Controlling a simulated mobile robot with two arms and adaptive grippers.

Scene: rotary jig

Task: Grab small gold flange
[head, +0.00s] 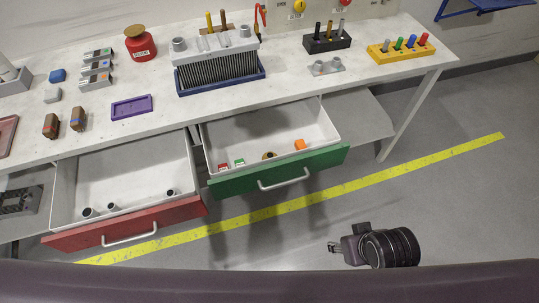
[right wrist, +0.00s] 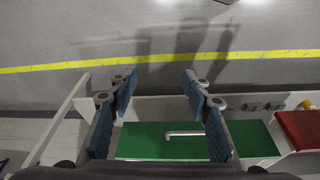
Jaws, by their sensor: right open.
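A small gold ring-like part (head: 268,156), which looks like the gold flange, lies in the open green-fronted drawer (head: 232,136) near its front wall. It is small and partly dark, so its detail is unclear. My right gripper (head: 335,247) is in front of the drawers, over the floor and to the right of the green front, apart from the flange. In the right wrist view my right gripper (right wrist: 162,88) is open with nothing between its fingers, and a green front (right wrist: 140,140) with a handle shows beyond them. My left gripper is not in view.
An orange block (head: 300,145), a red-and-white piece (head: 223,167) and a green-and-white piece (head: 239,162) share the drawer. A red-fronted drawer (head: 125,222) stands open to the left with several dark-ended cylinders. The worktop (head: 165,82) above holds racks and parts. Floor around my right gripper is clear.

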